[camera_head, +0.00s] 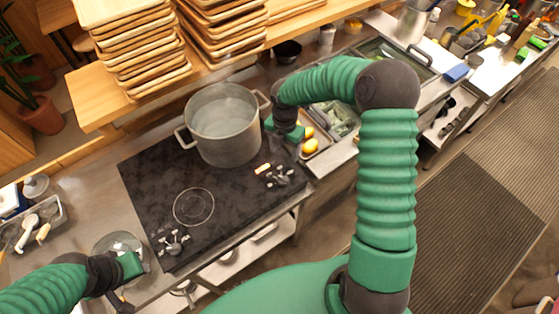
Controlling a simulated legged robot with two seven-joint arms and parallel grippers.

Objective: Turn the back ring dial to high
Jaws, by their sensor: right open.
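Dial settings are too small to read. A large steel pot (225,135) of liquid stands on the back part and hides any ring beneath it; a front ring (193,207) is bare. My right gripper (284,134) is open beside the pot's right side, above the nearer dials in the picture. My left gripper (132,267) is at the lower left, its jaws unclear.
A glass bowl (118,245) is by my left gripper. Stacked wooden trays (140,45) fill the shelf behind the pot. A tray with yellow items (310,145) lies right of the cooktop. The cooktop between the knob clusters is clear.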

